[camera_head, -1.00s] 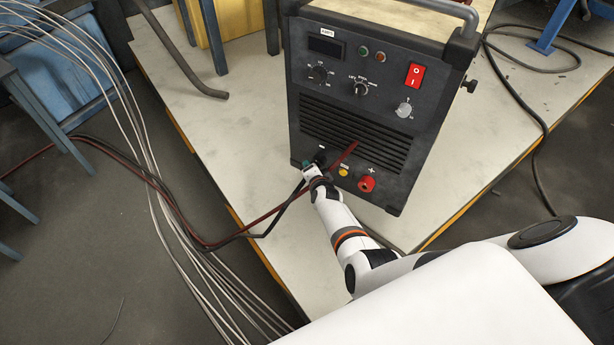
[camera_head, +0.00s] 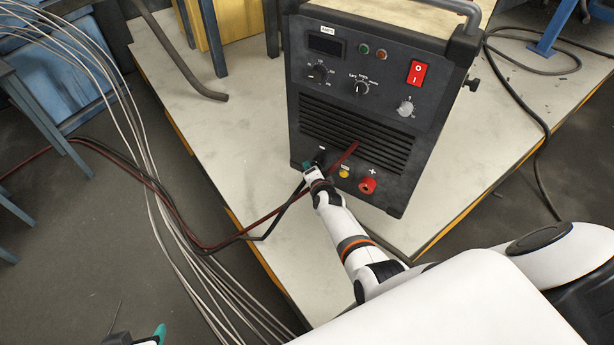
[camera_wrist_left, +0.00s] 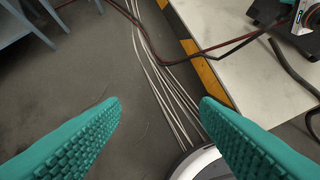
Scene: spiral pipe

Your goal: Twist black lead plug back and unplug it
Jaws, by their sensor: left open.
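The dark welding machine (camera_head: 365,105) stands upright on a pale platform. The black lead (camera_head: 283,210) runs up to its lower left front, where the white right gripper (camera_head: 309,168) with a teal fingertip is at the socket. The gripper hides the black plug, and I cannot tell how tightly its jaws hold it. My left gripper (camera_head: 148,338) just shows at the bottom left edge. In the left wrist view its two teal fingers (camera_wrist_left: 160,103) are wide apart with nothing between them, above the floor and away from the machine.
A red lead (camera_head: 228,240) runs beside the black one. A red socket (camera_head: 367,184) and a yellow one (camera_head: 344,172) sit right of the right gripper. Several pale cables (camera_head: 150,180) cross the floor at left.

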